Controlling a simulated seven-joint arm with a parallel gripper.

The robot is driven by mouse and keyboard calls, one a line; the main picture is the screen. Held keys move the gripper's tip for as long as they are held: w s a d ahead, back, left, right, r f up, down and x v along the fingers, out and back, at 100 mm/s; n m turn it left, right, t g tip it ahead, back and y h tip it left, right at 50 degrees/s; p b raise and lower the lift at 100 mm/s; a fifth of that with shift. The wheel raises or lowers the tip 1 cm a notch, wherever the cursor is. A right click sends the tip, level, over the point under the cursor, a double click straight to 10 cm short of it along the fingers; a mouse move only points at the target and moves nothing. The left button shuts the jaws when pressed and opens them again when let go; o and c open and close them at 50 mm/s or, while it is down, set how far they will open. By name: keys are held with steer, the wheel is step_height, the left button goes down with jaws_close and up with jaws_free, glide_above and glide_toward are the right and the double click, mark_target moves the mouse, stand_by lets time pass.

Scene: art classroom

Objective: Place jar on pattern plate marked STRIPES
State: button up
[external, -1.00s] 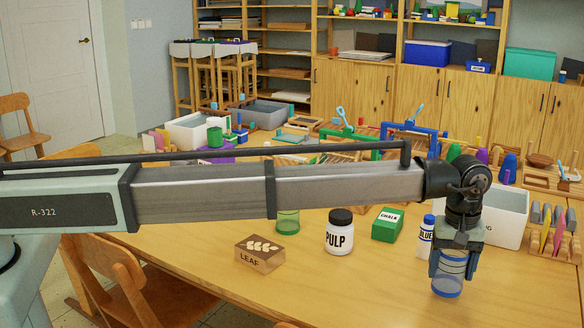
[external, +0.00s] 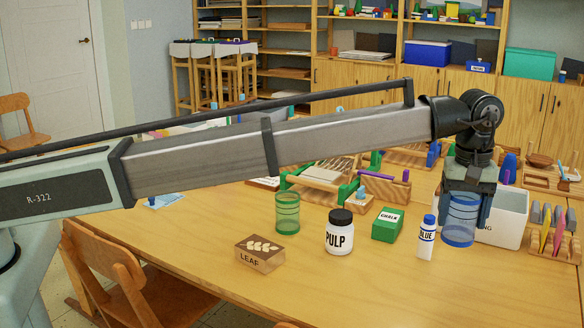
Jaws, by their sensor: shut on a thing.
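My gripper (external: 464,208) is at the right, pointing down. It is shut on a clear blue jar (external: 460,230) and holds it upright, apparently above the table. The fingers partly cover the jar's sides. A similar clear green jar (external: 287,214) stands left of the middle. A white jar with a black lid marked PULP (external: 339,236) stands on the table. I cannot make out a plate marked STRIPES in this view; my arm covers part of the table.
The table (external: 350,285) holds a LEAF block (external: 259,254), a green CHALK box (external: 387,225) and a BLUE bottle (external: 427,239) left of the held jar. A white bin (external: 508,222) is behind my gripper. Wooden racks (external: 325,172) stand farther back. The front is clear.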

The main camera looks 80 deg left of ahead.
step_height(320, 180, up, 5)
steer(key=s+a+n, duration=0.1)
steer(key=s+a, duration=0.6)
steer(key=a, duration=0.7)
steer(key=s+a, duration=0.7)
steer(key=a, duration=0.6)
steer(key=s+a+n, duration=0.1)
steer(key=s+a, duration=0.5)
steer(key=a, duration=0.8)
steer(key=s+a+n, duration=0.1)
steer(key=s+a, duration=0.6)
steer(key=s, duration=0.6)
steer(key=s+a+n, duration=0.1)
steer(key=s+a, duration=0.6)
steer(key=s, duration=0.6)
steer(key=s+a, duration=0.7)
steer(key=s, duration=0.7)
step_height(320, 180, down, 15)
steer(key=shift+w, duration=0.4)
steer(key=shift+a+f, duration=0.1)
steer(key=shift+f, duration=0.6)
